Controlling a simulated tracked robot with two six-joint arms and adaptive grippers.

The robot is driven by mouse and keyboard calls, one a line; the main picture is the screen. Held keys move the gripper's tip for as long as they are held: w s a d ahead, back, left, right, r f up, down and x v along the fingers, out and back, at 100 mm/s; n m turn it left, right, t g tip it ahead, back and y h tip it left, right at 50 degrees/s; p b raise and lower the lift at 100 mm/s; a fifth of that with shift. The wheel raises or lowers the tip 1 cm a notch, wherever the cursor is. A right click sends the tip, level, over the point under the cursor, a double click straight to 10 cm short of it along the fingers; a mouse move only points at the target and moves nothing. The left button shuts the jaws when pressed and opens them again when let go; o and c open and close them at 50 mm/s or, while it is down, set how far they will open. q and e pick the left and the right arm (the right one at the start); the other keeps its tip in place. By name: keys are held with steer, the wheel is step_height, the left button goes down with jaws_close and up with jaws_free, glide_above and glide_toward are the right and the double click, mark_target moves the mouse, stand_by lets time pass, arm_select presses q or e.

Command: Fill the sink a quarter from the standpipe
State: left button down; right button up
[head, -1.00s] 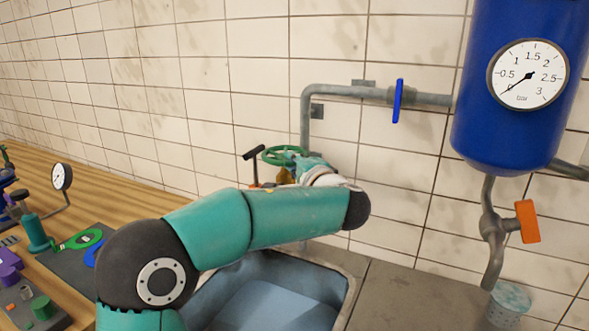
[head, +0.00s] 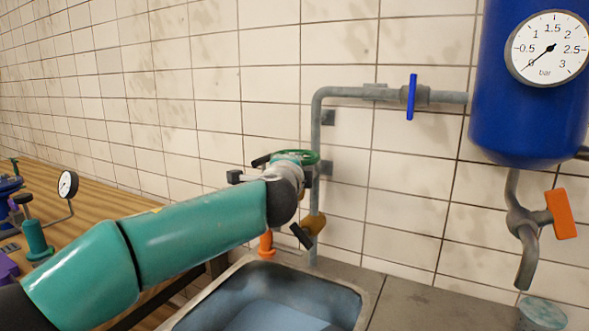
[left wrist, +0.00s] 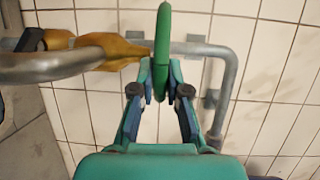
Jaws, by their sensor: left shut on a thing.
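The green handwheel (head: 296,157) sits by the grey standpipe (head: 317,140) against the tiled wall. My left gripper (left wrist: 160,75) is shut on the wheel's rim, which passes between its fingers in the left wrist view (left wrist: 161,40). In the head view my wrist hides most of the fingers. A brass valve body (left wrist: 110,50) and a curved grey spout (left wrist: 50,66) show left of the fingers. The sink (head: 292,279) is below, with a pale blue flat area inside; I cannot tell whether it is water or the bottom. My right gripper is not in view.
A blue tank with a gauge (head: 546,48) hangs at the right, with an orange valve handle (head: 561,213) below. A blue lever (head: 411,97) is on the upper pipe.

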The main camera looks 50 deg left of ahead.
arm_select(q)
steer(key=shift+f, duration=0.3)
steer(key=c, duration=1.2)
jaws_free()
steer(key=shift+c, duration=0.2)
steer(key=shift+o, duration=0.3)
steer(key=shift+r, duration=0.15)
steer(key=v, duration=1.2)
